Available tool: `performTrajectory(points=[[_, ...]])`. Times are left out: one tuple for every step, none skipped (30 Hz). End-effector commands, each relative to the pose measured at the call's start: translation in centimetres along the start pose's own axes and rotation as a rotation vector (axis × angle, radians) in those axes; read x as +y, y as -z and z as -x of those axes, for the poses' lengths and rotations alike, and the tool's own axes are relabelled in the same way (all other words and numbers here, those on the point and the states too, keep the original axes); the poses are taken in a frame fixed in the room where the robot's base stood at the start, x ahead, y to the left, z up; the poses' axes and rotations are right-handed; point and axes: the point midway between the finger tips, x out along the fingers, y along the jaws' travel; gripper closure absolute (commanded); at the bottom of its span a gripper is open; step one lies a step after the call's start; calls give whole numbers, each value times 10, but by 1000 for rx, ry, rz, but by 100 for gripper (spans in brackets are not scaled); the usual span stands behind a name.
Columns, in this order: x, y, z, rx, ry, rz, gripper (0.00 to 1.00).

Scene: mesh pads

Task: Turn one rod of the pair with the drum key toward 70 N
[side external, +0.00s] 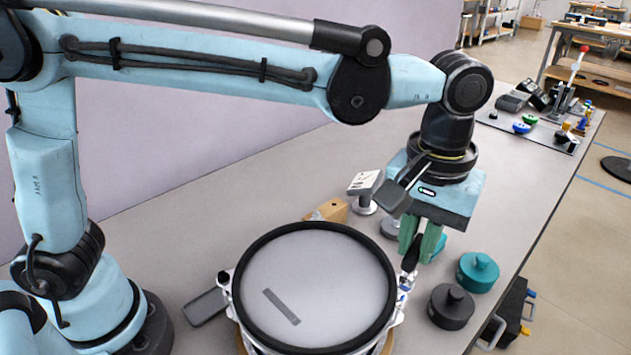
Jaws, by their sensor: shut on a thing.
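The drum pad (330,275) has a pale mesh head, a black hoop and a grey strip lying on the head. It sits on the grey bench in the lower middle of the side external view. My gripper (413,250) points down at the pad's right rim, with its green fingers shut on the dark handle of the drum key (411,256). The key's lower end is at a rod (403,290) on the right edge of the hoop. I cannot tell whether the key is seated on it. The second rod of the pair cannot be made out.
A black knobbed weight (451,306) and a teal one (478,272) stand close to the right of my gripper. A small display (364,183) and a wooden block (328,211) stand behind the pad. A grey flat device (205,306) lies left. The far bench is clear before a tool mat (530,128).

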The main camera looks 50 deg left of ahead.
Motion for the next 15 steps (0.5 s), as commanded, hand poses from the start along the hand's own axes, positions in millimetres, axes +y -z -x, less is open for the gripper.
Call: performTrajectory(points=[[0,0,0,0,0,-47,100],[0,0,0,0,0,-84,100],[0,0,0,0,0,-137,100],[0,0,0,0,0,-178,100],[0,0,0,0,0,-218,100],[0,0,0,0,0,-270,100],[0,0,0,0,0,-310,100],[0,0,0,0,0,-349,100],[0,0,0,0,-1,-401,100],[0,0,0,0,-1,-441,100],[0,0,0,1,-1,-479,100],[0,0,0,1,-1,-532,100],[0,0,0,1,-1,-571,100],[0,0,0,1,-1,-609,100],[0,0,0,1,-1,-662,100]])
